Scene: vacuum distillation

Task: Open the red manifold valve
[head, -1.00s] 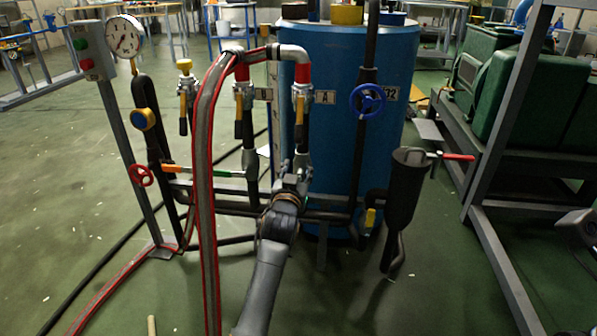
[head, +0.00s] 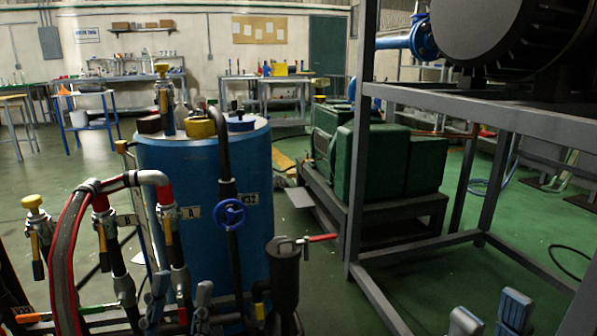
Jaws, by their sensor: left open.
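The red lever handle (head: 320,238) sticks out to the right from the top of a black cylindrical pot (head: 285,283) in front of the blue tank. The red handwheel seen earlier on the left of the pipework is outside the view now. My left gripper (head: 182,286) is open at the bottom, in front of the manifold pipes and left of the black pot, apart from the red lever. Whether it touches a pipe cannot be told. My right gripper (head: 490,307) is open and empty at the bottom right, apart from the pipework.
The blue tank (head: 190,185) stands behind the pipes, with a blue handwheel (head: 230,214) before it. A red-edged hose (head: 65,255) arches at the left by yellow-handled valves. A grey metal frame (head: 358,190) stands at the right. Green floor (head: 430,285) shows below it.

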